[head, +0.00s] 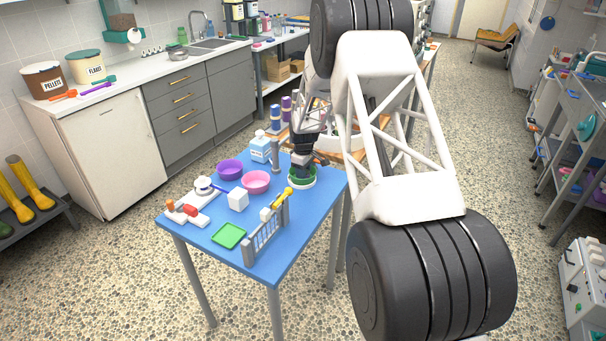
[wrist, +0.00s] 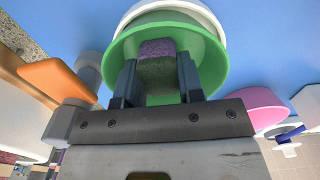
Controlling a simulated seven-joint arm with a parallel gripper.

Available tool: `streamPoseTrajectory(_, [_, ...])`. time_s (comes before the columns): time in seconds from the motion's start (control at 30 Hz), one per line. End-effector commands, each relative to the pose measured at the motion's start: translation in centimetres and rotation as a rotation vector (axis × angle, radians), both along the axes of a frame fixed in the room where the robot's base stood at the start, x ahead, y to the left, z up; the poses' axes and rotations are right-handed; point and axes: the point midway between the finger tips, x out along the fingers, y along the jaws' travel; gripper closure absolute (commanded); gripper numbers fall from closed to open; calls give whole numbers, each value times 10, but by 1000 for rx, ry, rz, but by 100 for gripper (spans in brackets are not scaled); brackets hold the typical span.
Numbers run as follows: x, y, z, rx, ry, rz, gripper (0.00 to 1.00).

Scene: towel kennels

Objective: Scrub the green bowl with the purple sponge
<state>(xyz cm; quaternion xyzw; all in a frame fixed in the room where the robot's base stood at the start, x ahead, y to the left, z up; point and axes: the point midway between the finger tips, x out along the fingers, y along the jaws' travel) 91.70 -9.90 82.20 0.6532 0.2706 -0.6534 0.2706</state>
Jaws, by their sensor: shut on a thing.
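The green bowl (head: 293,183) stands at the right back part of the blue table, with a white round piece (wrist: 165,8) at its far rim in the wrist view. My gripper (wrist: 157,78) points down into the green bowl (wrist: 213,65). It is shut on the purple sponge (wrist: 157,48), which has a dark green lower layer. The sponge is over the inside of the bowl; whether it touches the bowl's floor cannot be told. In the head view my gripper (head: 303,164) hides most of the sponge.
A pink bowl (head: 256,183) and a purple bowl (head: 230,169) stand left of the green bowl. A grey rack (head: 265,238), a green tray (head: 229,235), a white cube (head: 238,199) and a blue-white bottle (head: 261,148) also stand on the table (head: 205,238).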

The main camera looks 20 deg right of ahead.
Motion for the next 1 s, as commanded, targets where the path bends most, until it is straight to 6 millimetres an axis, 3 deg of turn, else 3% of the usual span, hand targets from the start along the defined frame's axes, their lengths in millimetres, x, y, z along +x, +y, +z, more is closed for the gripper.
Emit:
streamPoseTrajectory(0.53, [4, -1, 0, 0, 0, 0, 84])
streamPoseTrajectory(1.0, [-5, 20, -3, 1, 2, 0, 84])
